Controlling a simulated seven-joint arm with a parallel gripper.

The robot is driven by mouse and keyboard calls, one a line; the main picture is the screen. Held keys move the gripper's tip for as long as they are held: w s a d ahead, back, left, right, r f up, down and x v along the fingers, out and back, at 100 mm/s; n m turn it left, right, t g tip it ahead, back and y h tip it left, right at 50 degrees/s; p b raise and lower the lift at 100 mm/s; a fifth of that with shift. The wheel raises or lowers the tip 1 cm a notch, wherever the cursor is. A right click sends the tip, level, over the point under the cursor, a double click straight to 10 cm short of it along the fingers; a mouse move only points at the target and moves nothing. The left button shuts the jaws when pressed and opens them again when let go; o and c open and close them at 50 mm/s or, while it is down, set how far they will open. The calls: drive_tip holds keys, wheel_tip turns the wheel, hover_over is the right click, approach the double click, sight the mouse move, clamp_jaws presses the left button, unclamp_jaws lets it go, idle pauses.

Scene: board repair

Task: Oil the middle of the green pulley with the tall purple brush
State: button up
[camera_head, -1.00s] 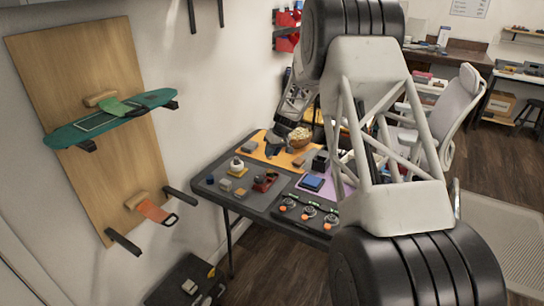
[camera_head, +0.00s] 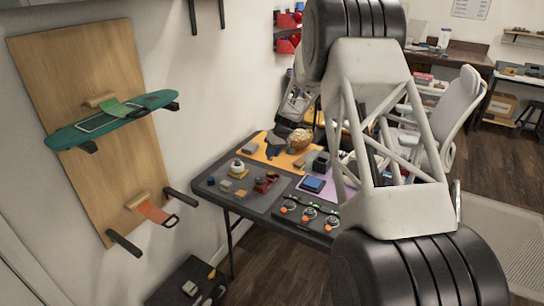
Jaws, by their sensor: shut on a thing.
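My gripper (camera_head: 276,150) is over the orange mat at the back of the table, left of a tan round item. It is small and dark here, and my own arm partly blocks the view. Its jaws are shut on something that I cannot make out. I cannot pick out the tall purple brush. Three round parts with orange pieces sit in a dark holder (camera_head: 309,216) at the table's front right, with small green bits behind them. I cannot tell whether one is the green pulley.
The table (camera_head: 225,199) carries an orange mat (camera_head: 262,153), a purple mat (camera_head: 331,194), a blue block (camera_head: 312,184), a red item (camera_head: 265,182) and a yellow-white item (camera_head: 237,167).

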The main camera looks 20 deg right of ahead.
drive_tip(key=shift+f, duration=3.45)
drive_tip(key=shift+w+d+f, duration=0.15)
drive_tip(key=shift+w+f, duration=0.25)
drive_tip(key=shift+f, duration=0.2)
drive_tip(key=shift+w+d, duration=0.25)
drive_tip(key=shift+w, duration=0.5)
drive_tip(key=shift+w+d, duration=0.25)
drive_tip(key=shift+w, duration=0.5)
drive_tip(key=shift+s+a, duration=0.2)
drive_tip(key=shift+s, duration=0.45)
drive_tip(key=shift+s+a, duration=0.25)
drive_tip(key=shift+s, duration=0.4)
drive_tip(key=shift+s+a, duration=0.2)
drive_tip(key=shift+s, duration=0.45)
drive_tip(key=shift+r, duration=4)
